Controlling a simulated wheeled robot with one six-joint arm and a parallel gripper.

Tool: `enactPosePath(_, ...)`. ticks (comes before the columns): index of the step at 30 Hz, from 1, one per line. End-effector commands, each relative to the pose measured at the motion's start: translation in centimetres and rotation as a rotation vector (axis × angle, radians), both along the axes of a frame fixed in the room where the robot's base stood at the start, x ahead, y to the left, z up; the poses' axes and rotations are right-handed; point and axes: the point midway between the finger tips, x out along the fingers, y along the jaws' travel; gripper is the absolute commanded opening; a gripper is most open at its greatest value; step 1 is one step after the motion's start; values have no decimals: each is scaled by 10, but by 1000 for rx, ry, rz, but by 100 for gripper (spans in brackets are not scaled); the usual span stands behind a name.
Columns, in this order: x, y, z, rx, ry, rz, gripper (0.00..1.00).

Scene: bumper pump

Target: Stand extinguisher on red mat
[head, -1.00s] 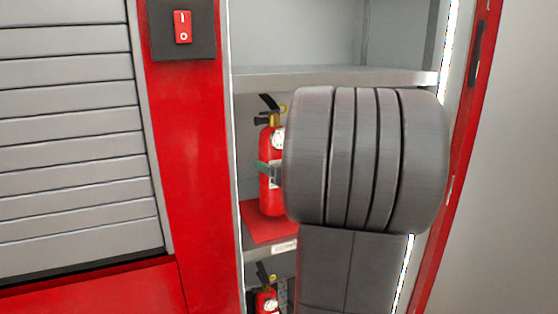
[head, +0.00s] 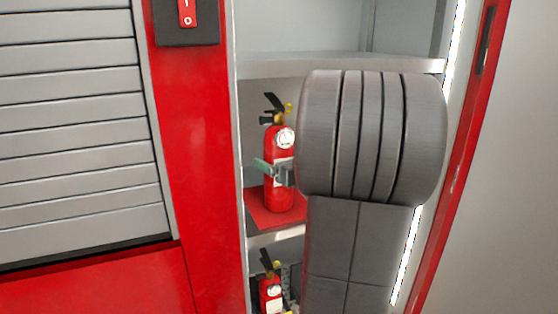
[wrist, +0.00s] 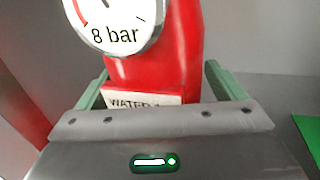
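The red fire extinguisher (head: 277,195) with a black handle and a white gauge stands upright over the red mat (head: 258,210) in the middle shelf bay. Its base looks to be on or very close to the mat; I cannot tell if it touches. My gripper (head: 270,168) has its green fingers around the body below the gauge. My dark arm hides the right part of the bay.
A second extinguisher (head: 270,293) stands in the bay below. A shelf board (head: 300,67) lies above the handle. The red cabinet post (head: 195,130) is close on the left. In the wrist view, a green patch (wrist: 308,135) lies to the right.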

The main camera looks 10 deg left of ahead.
Motion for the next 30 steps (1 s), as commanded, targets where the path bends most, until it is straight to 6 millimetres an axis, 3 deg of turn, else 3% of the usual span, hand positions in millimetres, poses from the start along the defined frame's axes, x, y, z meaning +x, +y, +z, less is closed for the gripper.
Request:
enactPosePath(5,0,0,5,0,0,0,90)
enactPosePath(21,-63,-77,2,-1,-2,-4,90)
enactPosePath(30,-77,-92,3,0,-1,0,90)
